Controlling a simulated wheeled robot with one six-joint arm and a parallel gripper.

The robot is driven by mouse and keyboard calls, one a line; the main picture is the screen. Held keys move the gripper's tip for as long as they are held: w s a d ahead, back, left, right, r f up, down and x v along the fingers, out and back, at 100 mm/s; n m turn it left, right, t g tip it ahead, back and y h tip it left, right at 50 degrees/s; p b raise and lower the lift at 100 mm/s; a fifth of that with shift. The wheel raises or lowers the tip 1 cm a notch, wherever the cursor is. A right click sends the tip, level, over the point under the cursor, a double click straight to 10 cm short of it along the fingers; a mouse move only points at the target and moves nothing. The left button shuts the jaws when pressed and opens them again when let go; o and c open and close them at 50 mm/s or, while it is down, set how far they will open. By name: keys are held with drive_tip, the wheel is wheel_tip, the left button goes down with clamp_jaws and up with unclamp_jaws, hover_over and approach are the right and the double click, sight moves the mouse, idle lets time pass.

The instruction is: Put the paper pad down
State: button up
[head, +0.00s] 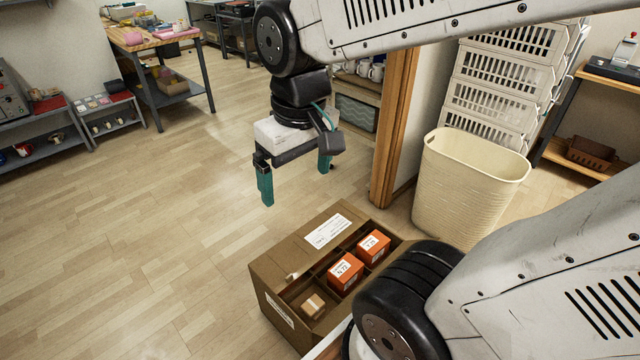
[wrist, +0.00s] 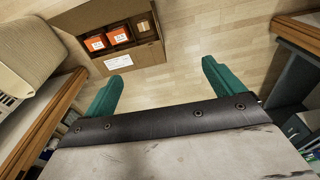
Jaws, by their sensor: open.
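My gripper (head: 295,184) hangs in the air over the wood floor, its two green fingers spread wide apart. It also shows in the wrist view (wrist: 160,74), with nothing between the fingers. I cannot make out a paper pad for certain in either view. A white printed sheet or label (head: 328,231) lies flat on the cardboard box's flap, but I cannot tell whether it is a pad or a label.
The open cardboard box (head: 290,245) holds two orange boxes (head: 345,272) and a small brown one (head: 313,305). A cream bin (head: 468,190) and stacked white crates (head: 500,85) stand right. A wooden post (head: 393,130) is close. The floor (head: 130,225) at left is clear.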

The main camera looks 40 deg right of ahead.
drive_tip(key=s+r, duration=0.1)
drive_tip(key=s, duration=0.5)
drive_tip(key=shift+a+r, duration=0.25)
drive_tip(key=shift+a, duration=0.15)
idle(0.6)
